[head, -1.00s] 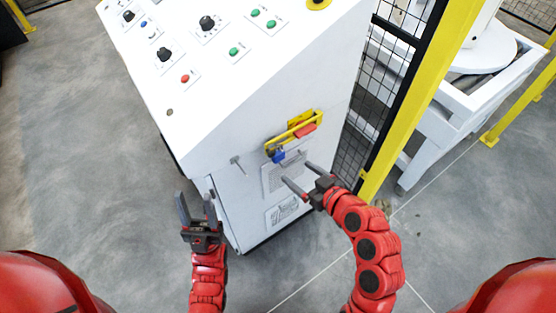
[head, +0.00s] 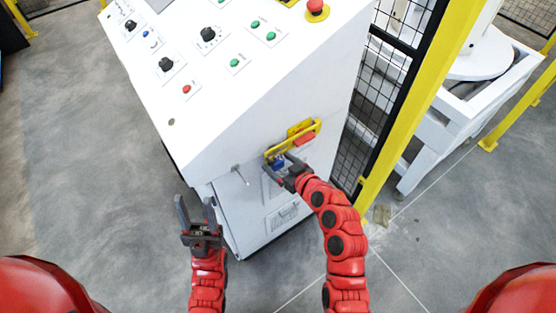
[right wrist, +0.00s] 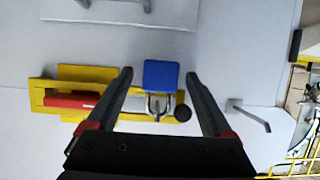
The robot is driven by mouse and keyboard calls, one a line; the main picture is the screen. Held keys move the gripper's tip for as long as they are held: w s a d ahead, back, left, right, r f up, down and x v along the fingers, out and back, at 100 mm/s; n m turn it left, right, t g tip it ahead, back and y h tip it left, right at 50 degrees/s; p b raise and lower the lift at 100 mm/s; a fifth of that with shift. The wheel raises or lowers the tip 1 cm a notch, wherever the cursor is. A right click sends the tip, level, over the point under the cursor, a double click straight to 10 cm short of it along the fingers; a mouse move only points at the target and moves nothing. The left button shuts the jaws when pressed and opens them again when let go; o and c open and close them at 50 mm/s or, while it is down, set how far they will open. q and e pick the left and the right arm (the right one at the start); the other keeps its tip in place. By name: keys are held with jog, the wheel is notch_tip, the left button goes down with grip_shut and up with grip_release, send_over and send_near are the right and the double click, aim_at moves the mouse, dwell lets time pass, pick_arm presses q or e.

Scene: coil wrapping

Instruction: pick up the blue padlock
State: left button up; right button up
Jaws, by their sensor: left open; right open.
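The blue padlock (right wrist: 161,75) hangs by its metal shackle at the end of a yellow bracket (right wrist: 45,94) on the cabinet's side. In the right wrist view it lies between the two fingers of my right gripper (right wrist: 156,75), with gaps on both sides. In the head view the padlock (head: 277,162) is partly hidden by my right gripper (head: 275,168), which is open around it. My left gripper (head: 195,212) is open and empty, in front of the cabinet's lower left corner.
The white control cabinet (head: 225,130) has knobs and buttons on its sloped top. A handle (head: 240,175) sticks out left of the padlock. A red part (head: 304,138) sits at the bracket. A yellow post (head: 405,110) and mesh fence stand to the right.

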jog(key=shift+w+a+f, duration=0.25)
jog(key=shift+w, duration=0.05)
grip_shut()
jog(key=shift+r, duration=0.1)
dwell(0.5)
